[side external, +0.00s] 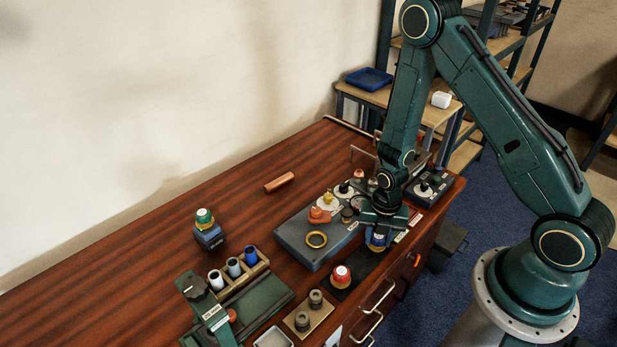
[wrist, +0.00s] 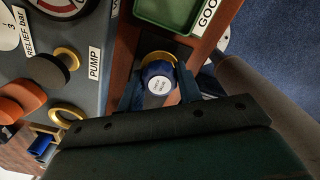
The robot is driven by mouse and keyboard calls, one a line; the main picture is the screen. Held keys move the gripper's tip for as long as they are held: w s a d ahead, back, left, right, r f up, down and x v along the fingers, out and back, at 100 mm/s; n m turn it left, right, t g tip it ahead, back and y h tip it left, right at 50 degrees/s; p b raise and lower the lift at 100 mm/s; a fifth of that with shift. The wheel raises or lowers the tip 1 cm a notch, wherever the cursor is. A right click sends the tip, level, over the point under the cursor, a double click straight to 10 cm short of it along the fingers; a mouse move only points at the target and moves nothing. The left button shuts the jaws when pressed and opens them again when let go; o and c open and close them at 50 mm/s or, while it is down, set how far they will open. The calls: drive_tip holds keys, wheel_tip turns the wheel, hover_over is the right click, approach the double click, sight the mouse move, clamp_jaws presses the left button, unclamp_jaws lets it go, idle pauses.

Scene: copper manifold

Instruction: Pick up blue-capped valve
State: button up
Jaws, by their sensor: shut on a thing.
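The blue-capped valve (wrist: 158,82) has a round dark blue cap with a white label disc and a brass body. It shows in the wrist view between the two fingers of my gripper (wrist: 158,92). In the side external view, my gripper (side external: 378,232) points down at the front edge of the grey manifold box, with the valve's blue cap (side external: 376,241) partly hidden between the fingers. The fingers are shut on the valve. The valve stands over a dark mat (side external: 362,268); I cannot tell whether it touches the mat.
A red-capped valve (side external: 341,276) stands on the same mat, nearer the camera. The grey manifold box (side external: 291,236) with knobs and a brass ring lies left of my gripper. In the wrist view a green tray (wrist: 172,14) is close ahead. The table's left is mostly clear.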

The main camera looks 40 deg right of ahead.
sight(378, 236)
drive_tip(key=shift+r, duration=0.2)
wheel_tip(378, 236, up, 20)
drive_tip(key=shift+f, duration=0.2)
idle(0.9)
drive_tip(key=shift+a, duration=0.1)
idle(0.5)
